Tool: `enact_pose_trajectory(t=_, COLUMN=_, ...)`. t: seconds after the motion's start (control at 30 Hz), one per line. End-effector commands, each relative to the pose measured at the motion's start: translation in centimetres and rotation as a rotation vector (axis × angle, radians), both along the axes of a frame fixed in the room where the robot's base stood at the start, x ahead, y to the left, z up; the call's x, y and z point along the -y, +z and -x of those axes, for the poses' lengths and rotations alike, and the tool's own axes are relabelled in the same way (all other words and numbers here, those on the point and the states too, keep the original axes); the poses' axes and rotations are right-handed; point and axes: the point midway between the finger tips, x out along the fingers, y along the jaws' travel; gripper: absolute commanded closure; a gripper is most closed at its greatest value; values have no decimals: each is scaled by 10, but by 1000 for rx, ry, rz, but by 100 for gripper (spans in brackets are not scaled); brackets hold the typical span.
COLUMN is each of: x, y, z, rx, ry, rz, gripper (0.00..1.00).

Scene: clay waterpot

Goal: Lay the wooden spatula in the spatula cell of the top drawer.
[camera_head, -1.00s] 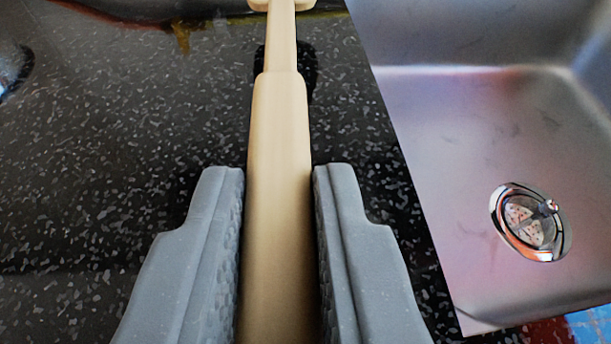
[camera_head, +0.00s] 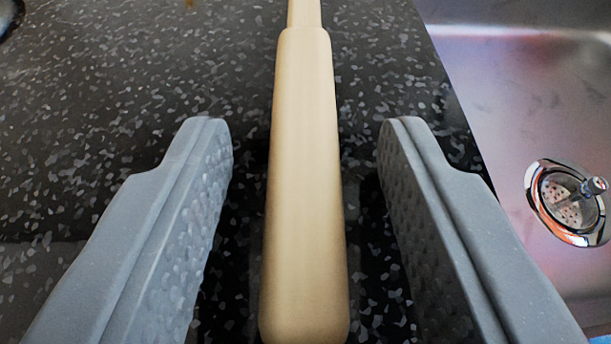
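The wooden spatula's pale handle (camera_head: 305,200) runs up the middle of the head camera view, its rounded butt end near the bottom edge. It appears to lie on the dark speckled counter (camera_head: 120,120). The spatula's head is beyond the top edge, out of view. My gripper (camera_head: 306,125) is open, with one grey finger on each side of the handle. A clear gap shows between each finger and the handle, so neither touches it. The top drawer and its spatula cell are not in view.
A steel sink (camera_head: 490,90) with a round drain (camera_head: 567,202) lies to the right of the counter. The counter left of the handle is mostly clear. Part of a dark, shiny round object (camera_head: 8,15) shows at the top left corner.

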Motion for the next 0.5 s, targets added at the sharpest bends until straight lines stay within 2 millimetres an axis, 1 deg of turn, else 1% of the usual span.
enact_pose_trajectory(t=0.37, x=0, y=-2, z=0, rx=0, ry=-1, rz=0, gripper=61)
enact_pose_trajectory(t=0.4, x=1, y=0, z=2, rx=0, ry=-1, rz=-1, gripper=61)
enact_pose_trajectory(t=0.5, x=1, y=10, z=17, rx=2, ry=-3, rz=-1, gripper=61)
